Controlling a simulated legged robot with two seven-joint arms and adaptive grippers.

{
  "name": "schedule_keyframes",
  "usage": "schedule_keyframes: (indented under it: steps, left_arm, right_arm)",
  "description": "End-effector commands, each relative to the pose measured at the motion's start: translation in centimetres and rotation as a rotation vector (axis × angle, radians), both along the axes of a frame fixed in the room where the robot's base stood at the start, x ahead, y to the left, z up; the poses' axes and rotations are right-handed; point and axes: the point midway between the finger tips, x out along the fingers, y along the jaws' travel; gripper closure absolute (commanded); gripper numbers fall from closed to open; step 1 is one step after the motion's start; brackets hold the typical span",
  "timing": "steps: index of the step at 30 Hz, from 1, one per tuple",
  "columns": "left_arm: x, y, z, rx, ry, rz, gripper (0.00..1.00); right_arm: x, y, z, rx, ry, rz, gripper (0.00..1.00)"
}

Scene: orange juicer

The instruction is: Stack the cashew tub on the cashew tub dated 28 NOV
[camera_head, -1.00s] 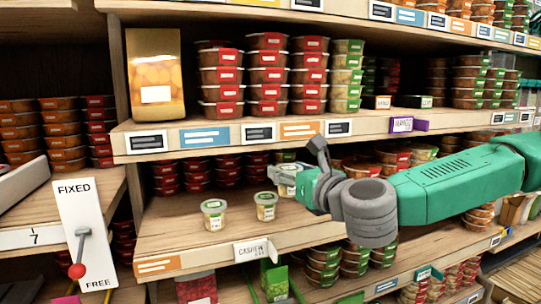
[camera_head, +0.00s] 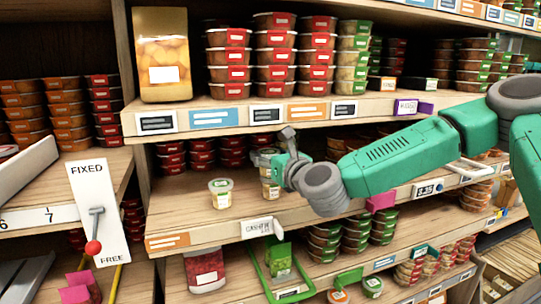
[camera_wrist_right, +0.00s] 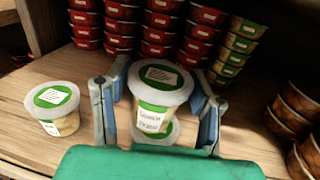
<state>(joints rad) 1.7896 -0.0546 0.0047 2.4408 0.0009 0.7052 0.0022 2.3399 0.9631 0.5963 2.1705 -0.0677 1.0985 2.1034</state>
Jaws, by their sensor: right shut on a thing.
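My right gripper (camera_head: 272,158) is shut on a clear cashew tub with a white-rimmed lid and green label (camera_wrist_right: 160,85). Its fingers sit on both sides of the tub in the wrist view (camera_wrist_right: 155,100). A second tub (camera_head: 270,189) stands on the shelf directly below; the wrist view shows part of it under the held tub (camera_wrist_right: 168,135). I cannot tell whether the two touch. A third, similar tub (camera_head: 220,193) stands apart to the left, also in the wrist view (camera_wrist_right: 53,108). The dates are too small to read. My left gripper is not in view.
Red-labelled tub stacks (camera_wrist_right: 158,28) stand behind on the same wooden shelf (camera_head: 195,222), with green-labelled ones (camera_wrist_right: 235,48) to the right. The upper shelf (camera_head: 300,100) lies close above the gripper. The front left of the shelf is clear.

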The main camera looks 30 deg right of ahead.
Motion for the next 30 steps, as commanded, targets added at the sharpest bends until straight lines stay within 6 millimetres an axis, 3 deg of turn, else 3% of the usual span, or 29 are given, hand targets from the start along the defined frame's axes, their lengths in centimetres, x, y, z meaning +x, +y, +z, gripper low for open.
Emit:
schedule_keyframes:
  steps: [8, 9, 11, 23, 30]
  left_arm:
    - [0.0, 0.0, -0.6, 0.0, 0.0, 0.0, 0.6]
    - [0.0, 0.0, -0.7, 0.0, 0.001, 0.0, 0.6]
    - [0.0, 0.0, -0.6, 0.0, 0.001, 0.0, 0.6]
    - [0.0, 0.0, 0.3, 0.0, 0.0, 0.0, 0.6]
    - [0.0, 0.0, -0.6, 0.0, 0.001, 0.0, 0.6]
  right_arm:
    - [0.0, -0.9, -0.8, 0.008, -0.001, -0.003, 0.8]
    - [0.0, -1.0, -0.8, 0.009, 0.0, -0.003, 0.48]
    - [0.0, -1.0, -0.7, 0.009, 0.001, -0.003, 0.31]
    - [0.0, -0.2, 0.3, 0.001, 0.0, -0.001, 0.31]
    - [-5.1, -0.3, -0.2, 0.012, -0.001, -0.001, 0.31]
